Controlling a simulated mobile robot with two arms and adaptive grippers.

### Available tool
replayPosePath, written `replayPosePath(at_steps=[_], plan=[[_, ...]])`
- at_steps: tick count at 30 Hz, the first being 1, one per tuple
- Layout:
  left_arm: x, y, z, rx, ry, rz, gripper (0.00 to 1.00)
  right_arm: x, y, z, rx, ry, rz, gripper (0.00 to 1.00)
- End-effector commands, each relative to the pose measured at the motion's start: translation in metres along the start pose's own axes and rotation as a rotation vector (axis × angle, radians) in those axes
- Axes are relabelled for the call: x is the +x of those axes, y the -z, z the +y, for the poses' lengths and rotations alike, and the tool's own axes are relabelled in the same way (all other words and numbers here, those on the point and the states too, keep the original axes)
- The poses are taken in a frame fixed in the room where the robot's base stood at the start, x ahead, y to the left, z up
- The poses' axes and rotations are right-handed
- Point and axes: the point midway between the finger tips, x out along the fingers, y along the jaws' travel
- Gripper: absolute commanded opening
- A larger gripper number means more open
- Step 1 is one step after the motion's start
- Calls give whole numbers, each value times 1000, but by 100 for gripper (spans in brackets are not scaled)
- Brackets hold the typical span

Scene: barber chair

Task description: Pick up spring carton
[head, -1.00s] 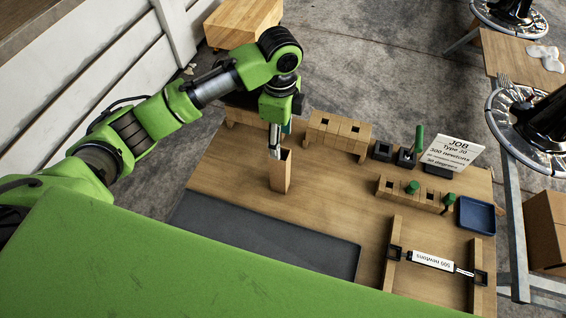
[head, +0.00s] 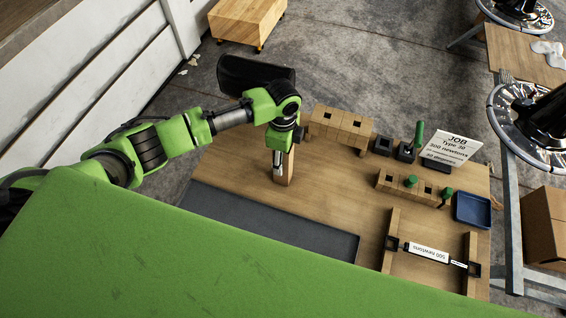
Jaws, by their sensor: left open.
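The spring carton (head: 288,175), a narrow tan box, stands upright on the wooden bench near the grey mat. My left gripper (head: 278,167) points down at the carton and covers much of its upper part and left side. It is open. I cannot tell whether its fingers touch the carton or straddle its wall. My right gripper is not in view.
Wooden blocks with square holes (head: 341,128) stand behind the carton. A job card (head: 452,146), green-handled pieces and a blue tray (head: 472,209) are to the right. A spring labelled 500 newtons (head: 427,252) lies in a wooden frame. The grey mat (head: 300,232) is clear.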

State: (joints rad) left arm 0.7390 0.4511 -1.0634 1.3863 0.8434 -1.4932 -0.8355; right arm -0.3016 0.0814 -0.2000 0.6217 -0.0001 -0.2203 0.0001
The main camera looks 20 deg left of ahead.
Motion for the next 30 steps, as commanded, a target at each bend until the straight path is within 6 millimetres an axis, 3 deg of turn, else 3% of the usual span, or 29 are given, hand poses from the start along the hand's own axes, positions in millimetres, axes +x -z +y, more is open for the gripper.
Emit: replayPosePath(at_steps=[4, 5, 9, 22, 30], plan=[[0, 0, 0, 1, 0, 0, 50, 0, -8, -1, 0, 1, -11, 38], [0, 0, 0, 1, 0, 0, 45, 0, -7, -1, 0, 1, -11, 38], [0, 0, 0, 1, 0, 0, 9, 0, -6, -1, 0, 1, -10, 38], [-4, 0, 0, 1, 1, 0, 9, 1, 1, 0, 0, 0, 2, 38], [-35, 1, 3, 2, 2, 2, 9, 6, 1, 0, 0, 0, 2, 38]])
